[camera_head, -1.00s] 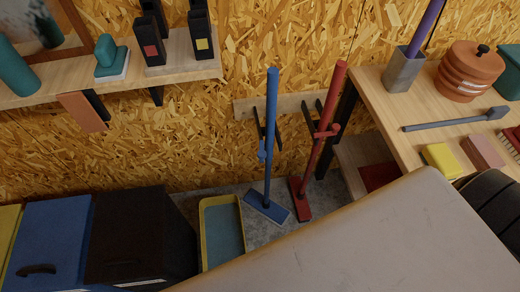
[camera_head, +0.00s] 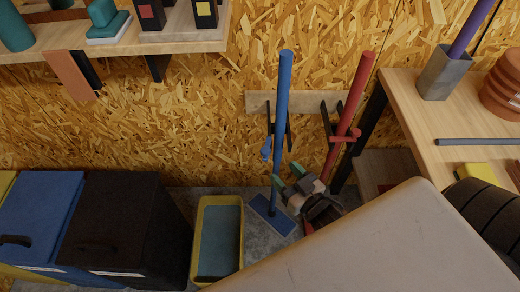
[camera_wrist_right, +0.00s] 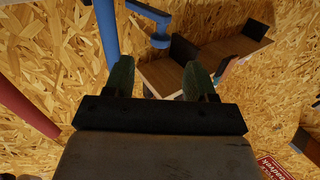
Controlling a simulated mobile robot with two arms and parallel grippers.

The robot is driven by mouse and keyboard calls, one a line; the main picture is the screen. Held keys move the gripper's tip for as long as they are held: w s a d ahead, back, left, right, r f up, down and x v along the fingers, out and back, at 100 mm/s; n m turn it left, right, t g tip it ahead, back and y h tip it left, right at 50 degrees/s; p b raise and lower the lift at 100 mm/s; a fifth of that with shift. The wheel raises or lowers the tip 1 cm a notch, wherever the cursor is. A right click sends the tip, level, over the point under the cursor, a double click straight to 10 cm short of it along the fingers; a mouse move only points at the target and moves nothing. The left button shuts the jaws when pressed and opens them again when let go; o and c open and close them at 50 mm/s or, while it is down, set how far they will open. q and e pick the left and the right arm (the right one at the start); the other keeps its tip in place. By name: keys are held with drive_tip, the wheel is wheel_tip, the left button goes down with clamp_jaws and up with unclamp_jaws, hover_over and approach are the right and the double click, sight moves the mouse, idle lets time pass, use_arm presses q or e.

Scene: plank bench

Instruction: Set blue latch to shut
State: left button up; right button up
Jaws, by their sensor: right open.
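The blue latch (camera_head: 266,149) is a small blue arm with a knob on the left side of the upright blue pole (camera_head: 283,105), by a dark wall bracket. In the right wrist view the latch (camera_wrist_right: 160,32) juts sideways from the pole (camera_wrist_right: 106,30); its knob is just beyond the fingertips. My right gripper (camera_head: 285,176) is open and empty, below and slightly right of the latch, close to the pole. Its green-tipped fingers (camera_wrist_right: 157,77) are apart in the wrist view and do not touch the latch. My left gripper is not in view.
A red pole (camera_head: 350,105) with a red latch (camera_head: 345,135) stands close on the right. A yellow tub (camera_head: 238,215) and dark bin (camera_head: 120,222) are at the lower left. A wooden bench (camera_head: 405,115) is at right, a shelf (camera_head: 205,42) at upper left.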

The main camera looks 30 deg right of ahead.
drive_tip(key=w+a, duration=0.1)
drive_tip(key=w, duration=0.9)
drive_tip(key=shift+w+a+r, duration=0.15)
drive_tip(key=shift+w+a, duration=0.2)
drive_tip(key=shift+a, duration=0.05)
clamp_jaws()
